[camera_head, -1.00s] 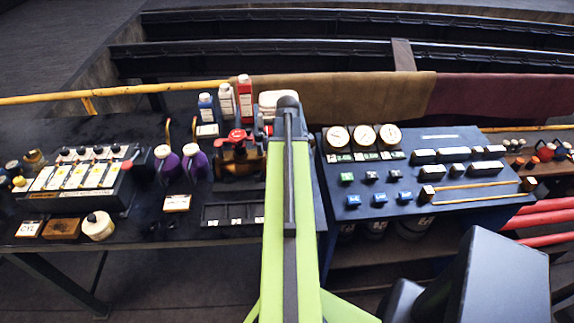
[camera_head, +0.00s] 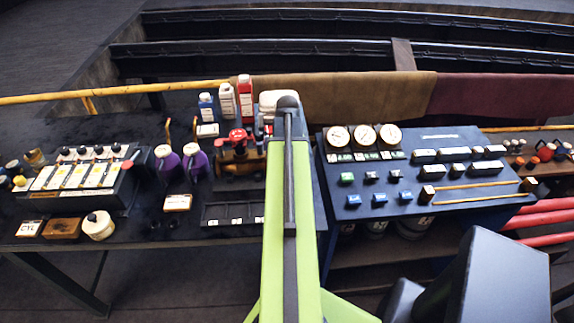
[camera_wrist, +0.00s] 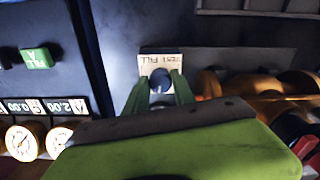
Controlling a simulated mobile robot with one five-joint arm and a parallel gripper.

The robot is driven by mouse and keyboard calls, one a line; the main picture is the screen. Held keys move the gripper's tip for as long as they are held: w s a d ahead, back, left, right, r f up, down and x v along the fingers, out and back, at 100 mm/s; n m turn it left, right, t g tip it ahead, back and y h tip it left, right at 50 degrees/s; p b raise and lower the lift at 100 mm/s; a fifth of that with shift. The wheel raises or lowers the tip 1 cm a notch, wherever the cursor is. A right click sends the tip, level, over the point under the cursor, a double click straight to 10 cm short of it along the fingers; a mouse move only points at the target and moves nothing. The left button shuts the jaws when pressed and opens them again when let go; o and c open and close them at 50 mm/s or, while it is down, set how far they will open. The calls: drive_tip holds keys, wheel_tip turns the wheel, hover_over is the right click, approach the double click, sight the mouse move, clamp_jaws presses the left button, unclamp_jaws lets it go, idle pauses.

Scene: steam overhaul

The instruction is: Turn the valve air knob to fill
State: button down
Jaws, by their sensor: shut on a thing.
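The air knob (camera_wrist: 160,76) is a small dark round knob in front of a cream label plate (camera_wrist: 150,62) in the wrist view. The plate's lettering is upside down and seems to include FILL. My gripper (camera_wrist: 159,92) has its two green fingers on either side of the knob and is shut on it. Which way the knob points I cannot tell. In the head view my green arm hides the knob and the gripper. The brass valve body with a red handle (camera_head: 238,136) stands just left of my arm; brass parts (camera_wrist: 262,85) show right of the fingers in the wrist view.
A blue console with gauges (camera_head: 364,136) and buttons stands close to the right of my arm. Its green button (camera_wrist: 37,58) shows in the wrist view. Purple bottles (camera_head: 194,162), upright bottles (camera_head: 245,98) and a slotted black tray (camera_head: 232,222) are on the bench at left.

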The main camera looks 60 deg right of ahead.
drive_tip(key=m, duration=0.5)
drive_tip(key=shift+d+m, duration=0.1)
drive_tip(key=shift+m, duration=2.5)
drive_tip(key=c, duration=1.1)
unclamp_jaws()
drive_tip(key=shift+s, duration=0.1)
drive_tip(key=shift+o, duration=0.2)
drive_tip(key=shift+r, duration=0.15)
